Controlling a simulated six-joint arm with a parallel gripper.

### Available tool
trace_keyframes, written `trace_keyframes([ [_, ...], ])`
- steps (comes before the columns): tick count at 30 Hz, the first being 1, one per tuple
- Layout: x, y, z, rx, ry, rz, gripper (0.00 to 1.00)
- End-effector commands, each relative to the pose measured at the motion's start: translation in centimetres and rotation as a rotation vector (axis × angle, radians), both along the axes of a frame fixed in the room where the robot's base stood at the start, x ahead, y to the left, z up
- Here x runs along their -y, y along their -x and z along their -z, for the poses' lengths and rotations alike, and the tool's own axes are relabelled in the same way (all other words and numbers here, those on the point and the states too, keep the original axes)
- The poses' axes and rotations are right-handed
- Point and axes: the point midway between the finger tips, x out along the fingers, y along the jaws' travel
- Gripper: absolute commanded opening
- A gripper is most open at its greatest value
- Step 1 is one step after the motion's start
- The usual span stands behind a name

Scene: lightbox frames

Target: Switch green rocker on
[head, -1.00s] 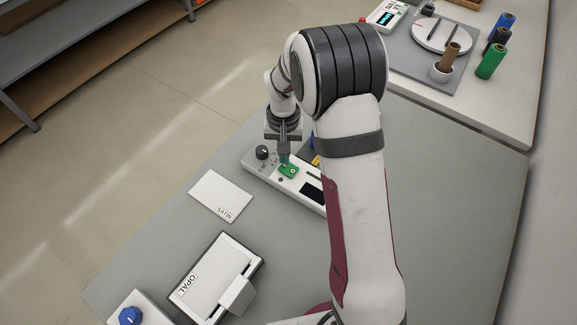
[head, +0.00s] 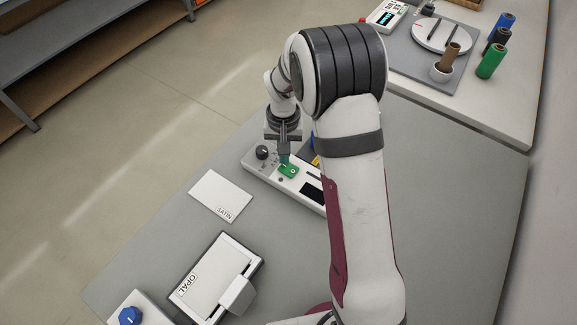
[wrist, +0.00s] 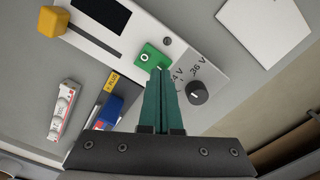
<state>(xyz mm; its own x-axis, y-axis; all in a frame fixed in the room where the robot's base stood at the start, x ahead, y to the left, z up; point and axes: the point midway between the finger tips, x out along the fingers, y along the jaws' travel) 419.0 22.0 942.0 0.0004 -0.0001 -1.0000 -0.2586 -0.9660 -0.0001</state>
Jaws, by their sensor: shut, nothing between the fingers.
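The green rocker (head: 289,171) sits on a white control panel (head: 257,177) under my arm. My gripper (head: 284,160) is shut and empty, pointing down at the rocker. In the wrist view the green fingertips (wrist: 161,70) are together at the rocker's near edge and cover part of it. I cannot tell for sure whether they touch it.
A black knob (wrist: 197,92) with voltage marks is beside the rocker. A yellow slider knob (wrist: 53,20), a dark display (wrist: 102,12) and a blue block (wrist: 109,110) are nearby. A SATIN card (head: 220,196) and an OPAL frame (head: 216,279) lie on the table.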

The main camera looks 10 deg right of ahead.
Motion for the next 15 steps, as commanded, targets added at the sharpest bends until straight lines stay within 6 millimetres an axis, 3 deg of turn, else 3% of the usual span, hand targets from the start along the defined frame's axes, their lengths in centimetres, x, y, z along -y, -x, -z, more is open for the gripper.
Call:
trace_keyframes([
  [15,-0.01,0.02,0.82,-0.001,0.000,0.001,0.00],
])
